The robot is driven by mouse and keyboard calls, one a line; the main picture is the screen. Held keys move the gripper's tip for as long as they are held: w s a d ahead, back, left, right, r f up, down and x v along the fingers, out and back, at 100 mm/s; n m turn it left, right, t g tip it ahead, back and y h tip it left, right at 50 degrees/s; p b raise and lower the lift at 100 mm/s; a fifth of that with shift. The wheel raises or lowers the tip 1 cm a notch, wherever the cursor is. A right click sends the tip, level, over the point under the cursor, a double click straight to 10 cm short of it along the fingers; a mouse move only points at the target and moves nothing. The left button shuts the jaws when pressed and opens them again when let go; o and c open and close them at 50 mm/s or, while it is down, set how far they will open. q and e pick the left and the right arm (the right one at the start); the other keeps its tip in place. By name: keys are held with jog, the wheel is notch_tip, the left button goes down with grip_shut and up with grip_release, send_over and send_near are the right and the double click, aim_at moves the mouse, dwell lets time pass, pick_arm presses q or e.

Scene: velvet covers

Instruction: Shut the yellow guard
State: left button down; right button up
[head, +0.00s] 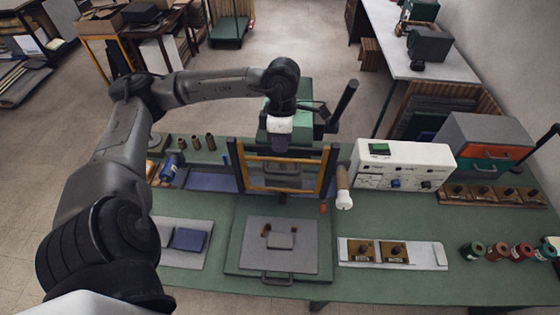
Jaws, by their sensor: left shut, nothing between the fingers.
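The yellow guard (325,172) is an upright frame with yellow bars and dark edges, standing at the front of the green press (304,94). Its lower yellow bar sits above the back of the grey plate (258,258), leaving the plate's front uncovered. My left arm reaches over from the left, and my left gripper (281,143) points down at the guard's top bar, shut and empty. Whether it touches the bar cannot be told. Part of the top bar and the press are hidden behind it. My right gripper is not in view.
A white control box (402,165) stands right of the press, with a pale-tipped handle (343,190) between. A black lever (346,101) rises at the press's right. A tray of stamps (440,255) and several spools (497,252) lie right. A blue cover (188,239) lies left.

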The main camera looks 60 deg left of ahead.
pick_arm(q)
jog(key=p, duration=0.2)
send_over(280, 164)
jog(key=s+d, duration=0.1)
jog(key=d, duration=0.2)
jog(key=f, duration=0.5)
jog(key=shift+s+a+f, duration=0.1)
jog(key=shift+a+f, duration=0.15)
jog(key=shift+f, duration=0.55)
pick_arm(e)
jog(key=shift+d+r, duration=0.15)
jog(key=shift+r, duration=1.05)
